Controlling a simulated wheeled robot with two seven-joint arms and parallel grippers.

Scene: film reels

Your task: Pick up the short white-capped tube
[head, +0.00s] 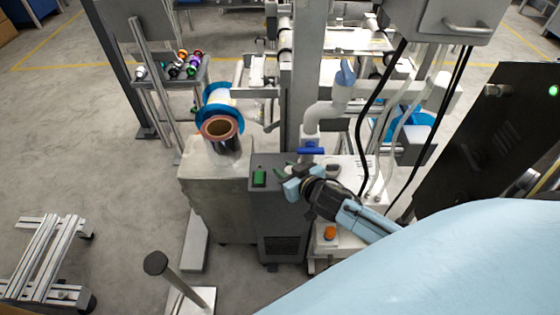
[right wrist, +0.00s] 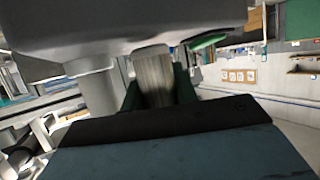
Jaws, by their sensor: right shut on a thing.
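My right gripper (head: 287,170) reaches in from the lower right, over the top of a dark grey cabinet (head: 280,215). In the right wrist view, its dark green fingers (right wrist: 158,92) are shut on a short, greyish-brown cylinder with a paler end, which I take for the short white-capped tube (right wrist: 153,78). The tube's cap is hard to make out, and a large grey surface shows just above it in that view. My left gripper is not in view.
A white pipe with a blue handle (head: 311,151) stands just behind the gripper. A copper-coloured reel (head: 220,128) sits on a metal block (head: 215,172) to the left. An orange knob (head: 329,233) is close below the arm. Black cables (head: 375,100) hang at the right.

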